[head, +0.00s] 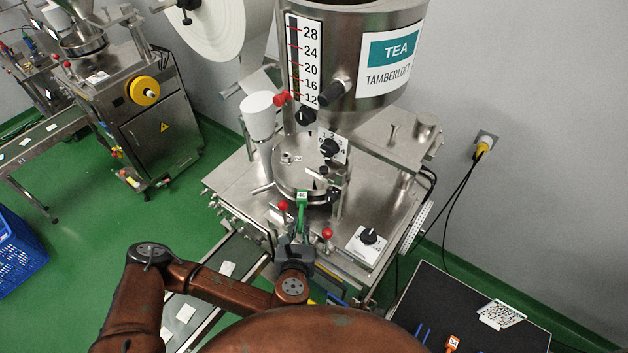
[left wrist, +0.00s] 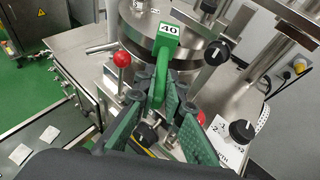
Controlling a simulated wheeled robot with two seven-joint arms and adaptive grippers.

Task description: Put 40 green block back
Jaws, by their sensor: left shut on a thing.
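The green block (head: 302,211) has a white label reading 40 on its top end. My left gripper (head: 298,238) is shut on its lower part, in front of the round steel plate of the tea machine (head: 282,170). In the left wrist view the green block (left wrist: 165,47) stands up between the fingers of my left gripper (left wrist: 160,100), with its labelled end beside the steel plate. Whether the block touches the machine cannot be told. My right gripper is not in view.
Red-knobbed levers (head: 327,234) stand close to the gripper. A black-dialled box (head: 367,243) sits on the machine's right. A dark-topped surface (head: 470,300) at lower right holds an orange block (head: 452,343) and a white card (head: 500,314). A conveyor with teabags (head: 237,262) runs at left.

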